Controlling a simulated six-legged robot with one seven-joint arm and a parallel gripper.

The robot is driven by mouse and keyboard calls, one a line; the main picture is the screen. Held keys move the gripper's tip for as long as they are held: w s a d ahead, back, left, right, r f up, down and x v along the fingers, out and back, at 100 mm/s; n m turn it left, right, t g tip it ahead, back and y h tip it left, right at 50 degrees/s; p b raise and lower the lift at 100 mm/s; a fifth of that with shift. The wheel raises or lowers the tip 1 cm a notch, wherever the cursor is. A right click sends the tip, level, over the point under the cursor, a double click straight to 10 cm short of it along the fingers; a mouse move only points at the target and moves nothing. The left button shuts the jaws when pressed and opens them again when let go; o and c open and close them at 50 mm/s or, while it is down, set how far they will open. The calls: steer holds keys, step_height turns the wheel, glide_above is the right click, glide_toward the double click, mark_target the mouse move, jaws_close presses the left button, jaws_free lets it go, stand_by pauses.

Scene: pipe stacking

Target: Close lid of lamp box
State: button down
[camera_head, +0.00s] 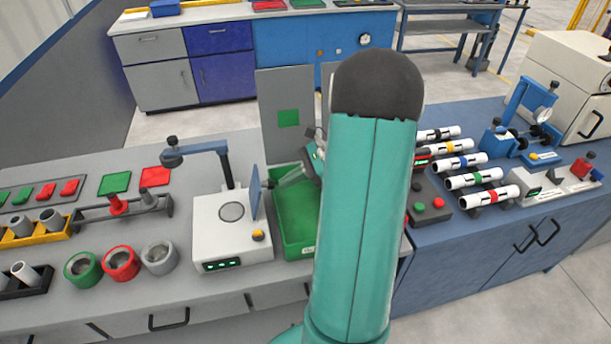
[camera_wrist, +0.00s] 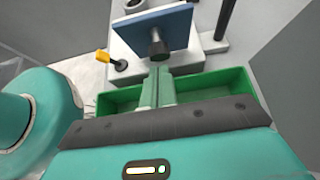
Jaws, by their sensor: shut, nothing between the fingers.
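The lamp box is a white box (camera_head: 232,252) with a round disc on top and a small green display on its front. Its blue lid (camera_head: 257,196) stands nearly upright at the box's right edge, so it is open. In the wrist view the lid (camera_wrist: 145,28) has a dark round knob (camera_wrist: 158,45) facing my gripper. My gripper (camera_head: 277,183) is to the right of the lid, above the green tray. Its fingers (camera_wrist: 159,72) are shut and empty, with their tips close to the knob. I cannot tell whether they touch it.
The green tray (camera_head: 297,248) sits right of the box. A lamp-like stand (camera_head: 203,149) rises behind the box. Coloured rings (camera_head: 122,262) stand to the left. Labelled pipes (camera_head: 475,179) lie on the right bench. My arm hides the middle of the head view.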

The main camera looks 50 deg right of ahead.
steer(key=shift+w+a+r, duration=0.1)
steer(key=shift+w+a, duration=0.1)
steer(key=shift+a, duration=0.1)
steer(key=w+a+r+g+h, duration=0.1)
steer(key=a+h, duration=0.1)
steer(key=w+a+r+g+h, duration=0.2)
steer(key=a+h, duration=0.1)
steer(key=w+a+r+g+h, duration=0.1)
steer(key=w+a+g+h, duration=0.1)
steer(key=shift+w+a+r+h, duration=0.15)
steer(key=shift+a+r+h, duration=0.15)
steer(key=shift+a+h, duration=0.1)
steer(key=w+a+f+g+h, duration=0.1)
steer(key=w+a+g+h, duration=0.1)
steer(key=h, duration=0.1)
steer(key=w+a+f+g+h, duration=0.1)
steer(key=a+f+g+h, duration=0.1)
steer(key=a, duration=0.1)
steer(key=w+a+f+g+h, duration=0.1)
steer(key=w+a+g+h, duration=0.1)
steer(key=a+h, duration=0.1)
steer(key=shift+w+f+h, duration=0.15)
steer(key=shift+w+h, duration=0.15)
steer(key=shift+w, duration=0.05)
steer(key=shift+w+a+f, duration=0.2)
steer(key=shift+a+f, duration=0.25)
steer(key=shift+f, duration=0.25)
steer(key=shift+f, duration=0.1)
